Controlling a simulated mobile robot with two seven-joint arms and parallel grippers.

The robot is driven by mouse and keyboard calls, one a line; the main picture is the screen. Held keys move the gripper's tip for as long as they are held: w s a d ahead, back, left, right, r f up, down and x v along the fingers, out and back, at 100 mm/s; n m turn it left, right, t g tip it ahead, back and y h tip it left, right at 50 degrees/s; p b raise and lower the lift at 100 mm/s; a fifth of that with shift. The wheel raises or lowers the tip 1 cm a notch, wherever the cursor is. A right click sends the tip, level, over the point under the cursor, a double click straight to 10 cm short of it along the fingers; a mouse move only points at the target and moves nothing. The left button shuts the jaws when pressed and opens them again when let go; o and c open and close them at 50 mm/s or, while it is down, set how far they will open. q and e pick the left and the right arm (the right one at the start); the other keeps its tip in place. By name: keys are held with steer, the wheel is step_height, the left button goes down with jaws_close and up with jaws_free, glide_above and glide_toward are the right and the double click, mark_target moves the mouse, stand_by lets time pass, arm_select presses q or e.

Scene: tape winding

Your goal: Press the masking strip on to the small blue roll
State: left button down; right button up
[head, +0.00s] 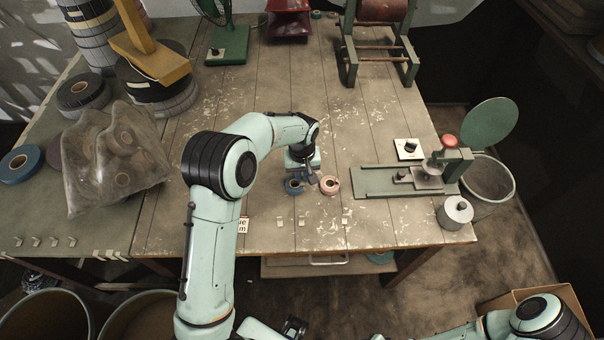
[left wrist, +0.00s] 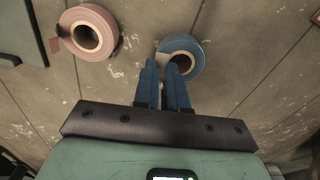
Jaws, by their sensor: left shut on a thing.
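The small blue roll (head: 294,186) lies flat on the table near its front middle. It also shows in the left wrist view (left wrist: 188,45). My left gripper (head: 308,177) is low over the table, at the blue roll's right side in the head view. In the left wrist view my left gripper (left wrist: 163,69) has its blue fingers close together, their tips at the roll's near rim. A small pale piece (left wrist: 162,60), which looks like the masking strip, shows between the tips. Whether it touches the roll I cannot tell.
A pink roll (head: 330,186) with a loose tail lies just right of the blue one. A green dispenser (head: 385,182) stands further right. A plastic bag of rolls (head: 105,165) lies at the left.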

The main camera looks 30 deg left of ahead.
mark_target(302, 180)
arm_select(q)
steer(key=shift+s+f, duration=0.1)
steer(key=shift+f, duration=0.05)
steer(key=c, duration=0.7)
jaws_free()
steer(key=shift+r+p, duration=1.45)
steer(key=shift+r, duration=1.7)
arm_select(e)
steer(key=w+r, duration=0.2)
steer(key=r, duration=0.1)
steer(key=shift+w+r, duration=0.25)
steer(key=shift+r, duration=0.05)
arm_select(q)
steer(key=shift+f, duration=0.15)
arm_select(e)
steer(key=shift+s, duration=0.1)
